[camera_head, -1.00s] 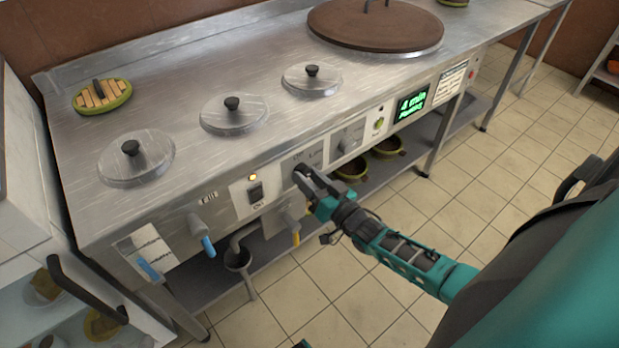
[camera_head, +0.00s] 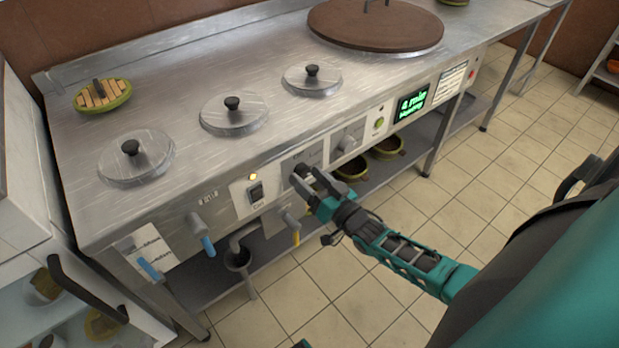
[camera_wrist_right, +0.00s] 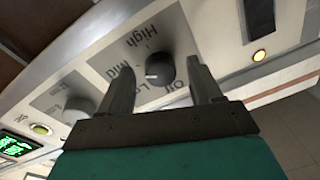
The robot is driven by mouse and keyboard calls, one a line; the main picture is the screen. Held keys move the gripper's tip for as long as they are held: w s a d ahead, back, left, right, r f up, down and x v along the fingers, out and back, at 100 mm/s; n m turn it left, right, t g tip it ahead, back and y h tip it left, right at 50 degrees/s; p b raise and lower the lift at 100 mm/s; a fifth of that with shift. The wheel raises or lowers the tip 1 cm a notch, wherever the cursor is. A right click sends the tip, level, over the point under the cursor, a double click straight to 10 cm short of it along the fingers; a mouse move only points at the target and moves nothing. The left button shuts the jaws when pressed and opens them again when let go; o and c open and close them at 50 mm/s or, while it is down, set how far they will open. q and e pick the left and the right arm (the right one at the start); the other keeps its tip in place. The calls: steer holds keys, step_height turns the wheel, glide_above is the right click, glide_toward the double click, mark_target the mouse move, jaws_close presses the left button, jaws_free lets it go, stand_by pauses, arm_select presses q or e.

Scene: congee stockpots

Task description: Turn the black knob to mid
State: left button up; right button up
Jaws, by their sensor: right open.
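The black knob (camera_wrist_right: 160,70) sits on a grey panel on the stove front, with the labels High, Mid, Low and Off around it. Its white mark points left in the right wrist view, roughly toward Mid; the exact setting is hard to tell. My right gripper (camera_wrist_right: 162,80) is open, with one finger on each side of the knob. I cannot tell whether either finger touches it.
A grey knob (camera_head: 347,142), a green button (camera_head: 379,123) and a lit display (camera_head: 411,104) lie right of the black knob. A rocker switch (camera_head: 256,192) and blue-handled tap (camera_head: 203,236) lie left. A yellow-handled tap (camera_head: 291,220) is just below my gripper.

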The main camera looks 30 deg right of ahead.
arm_select(q)
step_height(320, 180, up, 2)
steer(key=shift+d+r+p, duration=0.1)
steer(key=shift+d+p, duration=0.05)
steer(key=shift+p, duration=0.85)
arm_select(e)
steer(key=s+d, duration=0.1)
steer(key=s, duration=1.1)
steer(key=shift+s+d+f, duration=0.25)
steer(key=shift+f, duration=0.15)
arm_select(q)
steer(key=s+a+r+p, duration=0.1)
steer(key=a+r+p, duration=0.2)
steer(key=r+p, duration=0.3)
steer(key=p, duration=0.5)
steer(key=shift+s+r+y, duration=0.25)
steer(key=shift+r+y, duration=0.15)
arm_select(e)
steer(key=s+a+r+n+g, duration=0.2)
steer(key=a+r+g, duration=0.1)
steer(key=a+r, duration=0.2)
steer(key=s+a+r+n+g, duration=0.2)
steer(key=a+r, duration=0.4)
steer(key=a, duration=0.3)
steer(key=n+g, duration=0.1)
steer(key=g, duration=0.1)
steer(key=shift+s+g, duration=0.25)
steer(key=shift+g, duration=0.05)
